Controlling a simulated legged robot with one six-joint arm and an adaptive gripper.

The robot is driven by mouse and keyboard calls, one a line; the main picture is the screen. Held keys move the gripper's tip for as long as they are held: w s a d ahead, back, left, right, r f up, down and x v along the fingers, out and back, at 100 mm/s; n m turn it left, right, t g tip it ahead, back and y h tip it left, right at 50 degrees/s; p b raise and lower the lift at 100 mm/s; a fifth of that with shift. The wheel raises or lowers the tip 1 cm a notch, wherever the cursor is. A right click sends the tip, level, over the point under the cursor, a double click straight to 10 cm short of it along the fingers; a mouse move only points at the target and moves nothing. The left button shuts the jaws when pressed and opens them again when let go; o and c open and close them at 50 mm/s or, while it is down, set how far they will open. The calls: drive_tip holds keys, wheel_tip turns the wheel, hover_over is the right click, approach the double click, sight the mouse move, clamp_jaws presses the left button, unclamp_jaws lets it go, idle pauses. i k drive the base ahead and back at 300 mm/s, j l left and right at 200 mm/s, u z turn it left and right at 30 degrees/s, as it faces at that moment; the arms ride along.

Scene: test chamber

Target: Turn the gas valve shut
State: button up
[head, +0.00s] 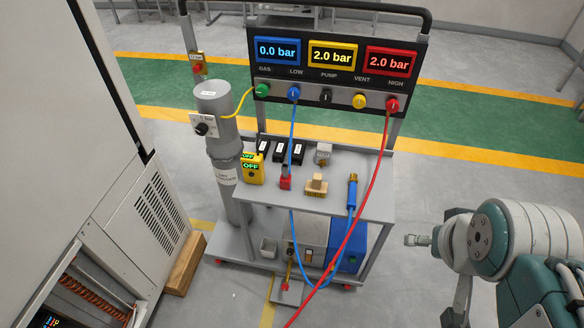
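The gas valve is a black knob (202,129) on a white plate marked in bar. The plate is fixed to the side of an upright grey gas cylinder (213,98) at the left of the trolley. A yellow hose (240,103) runs from beside the knob to the green GAS port on the panel. The exact angle of the knob is too small to read. My arm shows at the lower right, with a narrow metal end piece (418,240) pointing left, far from the valve. Whether this is my gripper's fingers, and whether they are open, I cannot tell.
The trolley (345,205) carries small tools, a yellow device reading OFF (253,168) and blue and red hoses. The panel (333,70) shows 0.0, 2.0 and 2.0 bar. A tall cabinet (90,120) stands close on the left. Clear floor lies right of the trolley.

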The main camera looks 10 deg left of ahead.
sight(262, 90)
drive_tip(key=k+j+z, duration=0.1)
drive_tip(key=j+z, duration=0.4)
drive_tip(key=j, duration=0.9)
